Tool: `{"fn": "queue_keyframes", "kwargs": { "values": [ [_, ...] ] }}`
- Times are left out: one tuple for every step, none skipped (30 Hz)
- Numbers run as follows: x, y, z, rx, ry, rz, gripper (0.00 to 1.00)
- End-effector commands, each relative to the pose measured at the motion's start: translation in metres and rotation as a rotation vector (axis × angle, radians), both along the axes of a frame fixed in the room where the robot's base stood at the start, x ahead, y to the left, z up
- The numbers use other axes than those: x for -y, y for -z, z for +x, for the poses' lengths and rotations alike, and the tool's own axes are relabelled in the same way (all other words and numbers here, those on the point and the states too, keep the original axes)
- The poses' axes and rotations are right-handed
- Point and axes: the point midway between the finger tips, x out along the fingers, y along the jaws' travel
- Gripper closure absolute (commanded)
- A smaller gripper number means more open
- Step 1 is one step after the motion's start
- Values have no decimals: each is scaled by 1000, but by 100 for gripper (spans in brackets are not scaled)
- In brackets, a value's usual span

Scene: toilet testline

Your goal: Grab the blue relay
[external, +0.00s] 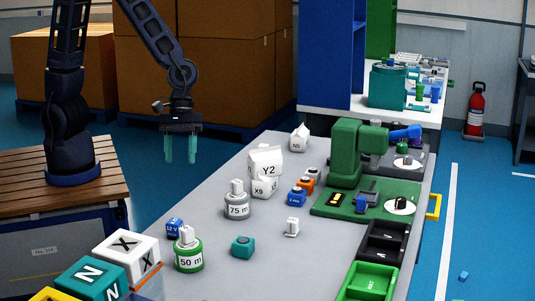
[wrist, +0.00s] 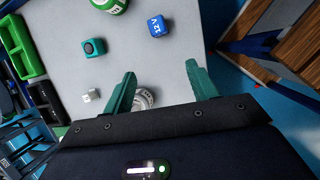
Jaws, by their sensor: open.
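A small blue block marked 12 V, which looks like the blue relay (external: 174,228), stands on the grey table near its left edge. It also shows in the wrist view (wrist: 157,28), ahead of the fingers at top middle. My gripper (external: 180,160) hangs from the arm with its two teal fingers apart and nothing between them. It is up in the air, beyond the table's left edge in the external view, and apart from the block. In the wrist view the open fingers (wrist: 160,70) frame part of the table edge. Another blue block (external: 297,197) stands beside orange ones farther back.
The green 50 m spool (external: 189,252) stands right beside the blue 12 V block. The 75 m spool (external: 237,205), teal block (external: 243,246) and small white block (external: 292,227) are nearby. Black (external: 383,241) and green bins (external: 370,281) line the right edge. Lettered cubes (external: 128,252) stand at front left.

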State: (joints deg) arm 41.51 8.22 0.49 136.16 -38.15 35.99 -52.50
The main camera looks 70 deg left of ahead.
Motion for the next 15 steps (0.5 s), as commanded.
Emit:
{"fn": "queue_keyframes", "kwargs": {
  "values": [
    [12,13,-7,-26,-17,14,42],
    [18,20,-10,-42,-33,19,42],
    [25,27,-14,-58,-51,28,42],
    [30,33,-17,-71,-65,34,42],
    [34,38,-20,-80,-76,40,42],
    [39,44,-23,-92,-92,48,42],
    [42,48,-26,-99,-100,52,42],
    [45,51,-28,-105,-108,55,42],
    [47,54,-30,-113,-118,60,42],
    [48,56,-31,-116,-123,62,42],
    [50,58,-32,-119,-127,65,42],
    [51,60,-32,-121,-130,66,42],
    [52,62,-33,-122,-131,67,42],
    [53,64,-34,-123,-133,67,42],
    [54,68,-35,-123,-134,68,42]
  ]
}}
